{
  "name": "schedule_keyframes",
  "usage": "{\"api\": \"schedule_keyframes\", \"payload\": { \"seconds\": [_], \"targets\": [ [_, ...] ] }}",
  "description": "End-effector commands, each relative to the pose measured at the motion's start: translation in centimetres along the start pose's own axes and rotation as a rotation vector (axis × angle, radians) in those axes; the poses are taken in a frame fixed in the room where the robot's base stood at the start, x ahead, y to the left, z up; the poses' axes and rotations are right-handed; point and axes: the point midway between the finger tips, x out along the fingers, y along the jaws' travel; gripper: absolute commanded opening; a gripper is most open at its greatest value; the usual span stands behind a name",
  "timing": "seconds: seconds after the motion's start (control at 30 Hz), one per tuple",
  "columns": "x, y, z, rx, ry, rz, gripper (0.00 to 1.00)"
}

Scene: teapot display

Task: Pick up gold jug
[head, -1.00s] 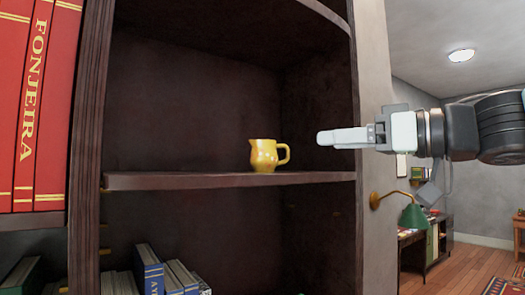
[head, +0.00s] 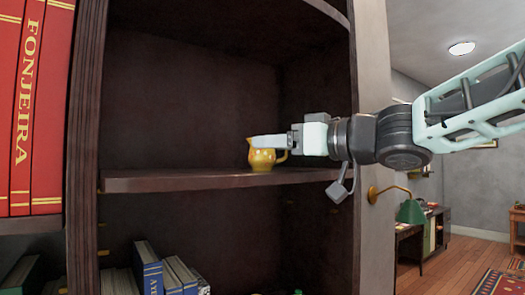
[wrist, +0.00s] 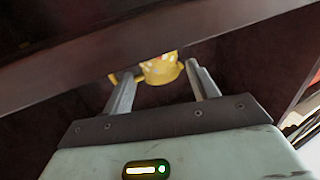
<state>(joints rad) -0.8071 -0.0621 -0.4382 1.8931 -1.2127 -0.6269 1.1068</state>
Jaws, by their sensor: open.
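The gold jug (head: 262,158) stands upright on the dark wooden shelf (head: 150,182), towards its right part. My gripper (head: 262,141) reaches in from the right, and its fingers overlap the jug's upper part and handle in the head view. In the wrist view my gripper (wrist: 163,84) is open, with a finger on either side of the gap. The gold jug (wrist: 160,70) shows at the far end of that gap, partly cut off by a dark board. I cannot tell whether the fingers touch it.
A dark board (wrist: 90,62) crosses the wrist view close beyond the fingers. Tall red books (head: 30,110) stand at the left. Blue books (head: 148,268) stand below the shelf. The shelf left of the jug is bare. A green lamp (head: 411,211) is at the right.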

Motion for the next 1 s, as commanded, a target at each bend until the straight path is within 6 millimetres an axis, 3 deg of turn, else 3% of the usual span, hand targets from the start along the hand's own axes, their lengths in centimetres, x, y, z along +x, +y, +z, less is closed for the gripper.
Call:
{"api": "schedule_keyframes", "payload": {
  "seconds": [0.4, 0.7, 0.73, 0.83, 0.87, 1.0],
  "targets": [
    [4.8, 0.0, 0.5, -0.001, -0.002, 0.0, 0.59],
    [5.4, 0.0, 0.6, -0.001, 0.001, 0.001, 0.59],
    [5.4, 0.0, 0.6, -0.001, 0.001, 0.001, 0.56],
    [5.3, 0.0, 0.6, -0.001, 0.001, 0.001, 0.28],
    [5.3, 0.0, 0.6, -0.001, 0.001, 0.001, 0.24],
    [5.3, 0.0, 0.6, -0.001, 0.001, 0.001, 0.23]
  ]
}}
